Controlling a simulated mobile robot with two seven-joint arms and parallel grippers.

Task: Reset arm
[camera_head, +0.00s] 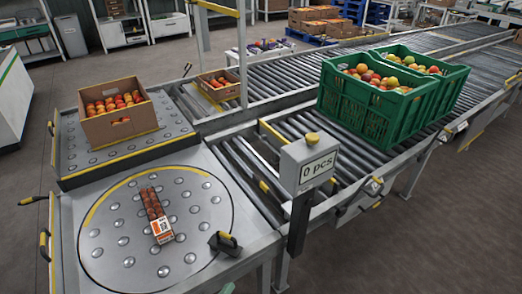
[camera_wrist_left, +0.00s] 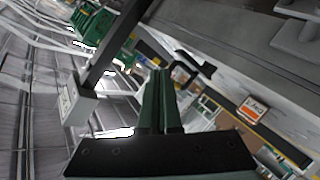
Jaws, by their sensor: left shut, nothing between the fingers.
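My left gripper (camera_wrist_left: 159,78) shows in the left wrist view with its two dark green fingers together and nothing between them. In the head view only a small green piece at the bottom edge may be part of it; the rest is out of frame. A narrow pack of tomatoes (camera_head: 154,209) with an orange and white label lies on the round ball-studded plate (camera_head: 110,235). An orange and white label (camera_wrist_left: 252,108) also shows at the right of the left wrist view, apart from the fingers. My right gripper is in neither view.
A post with a "0 pcs" display (camera_head: 308,163) stands beside the plate. A black handle (camera_head: 226,243) is at the plate's edge. A cardboard box (camera_head: 118,125) of tomatoes stands behind.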

